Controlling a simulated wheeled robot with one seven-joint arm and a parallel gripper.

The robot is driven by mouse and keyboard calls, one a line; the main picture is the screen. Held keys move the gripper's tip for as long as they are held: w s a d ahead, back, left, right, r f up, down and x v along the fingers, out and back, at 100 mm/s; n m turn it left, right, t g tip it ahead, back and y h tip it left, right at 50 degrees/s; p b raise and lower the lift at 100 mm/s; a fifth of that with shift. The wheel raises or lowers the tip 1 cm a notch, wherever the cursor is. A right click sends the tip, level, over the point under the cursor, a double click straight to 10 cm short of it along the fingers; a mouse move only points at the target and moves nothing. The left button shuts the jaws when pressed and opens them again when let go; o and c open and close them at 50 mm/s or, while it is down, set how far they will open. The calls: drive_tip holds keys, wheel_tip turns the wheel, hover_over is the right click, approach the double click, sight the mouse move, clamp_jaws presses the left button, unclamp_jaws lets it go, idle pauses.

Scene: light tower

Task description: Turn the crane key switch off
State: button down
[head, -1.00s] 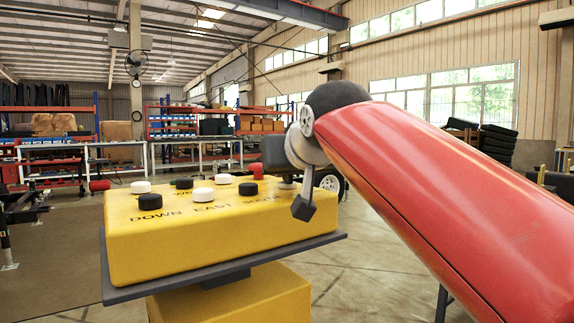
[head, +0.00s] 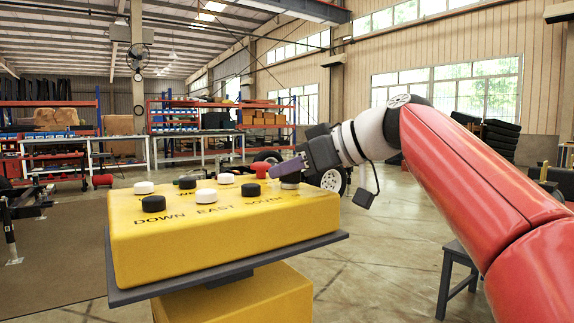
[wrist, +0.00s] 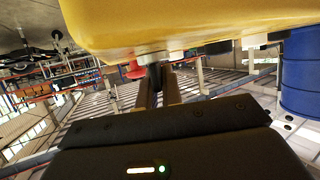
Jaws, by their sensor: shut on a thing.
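The yellow crane control box (head: 225,235) carries black and white push buttons and a red button (head: 262,170). The key switch (head: 290,184) is a pale round base near the box's right end, mostly behind my fingers. My gripper (head: 280,172) reaches over that end from the right, its fingers at the switch. In the wrist view the box (wrist: 190,22) hangs at the top and the fingertips (wrist: 156,82) close on a small dark key (wrist: 154,71) below a pale base (wrist: 153,57). The key's turned position cannot be made out.
The red button (wrist: 134,69) stands close beside the fingers in the wrist view. The box rests on a dark plate (head: 230,272) over a yellow pedestal (head: 240,300). A dark stool (head: 458,265) stands right. A blue barrel (wrist: 300,75) shows in the wrist view.

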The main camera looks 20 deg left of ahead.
drive_tip(key=shift+f+n+g, duration=0.1)
drive_tip(key=shift+n+g, duration=0.2)
idle(0.4)
drive_tip(key=c, duration=1.6)
unclamp_jaws()
drive_tip(key=shift+o, duration=0.2)
drive_tip(key=v, duration=0.7)
drive_tip(key=shift+d, duration=0.4)
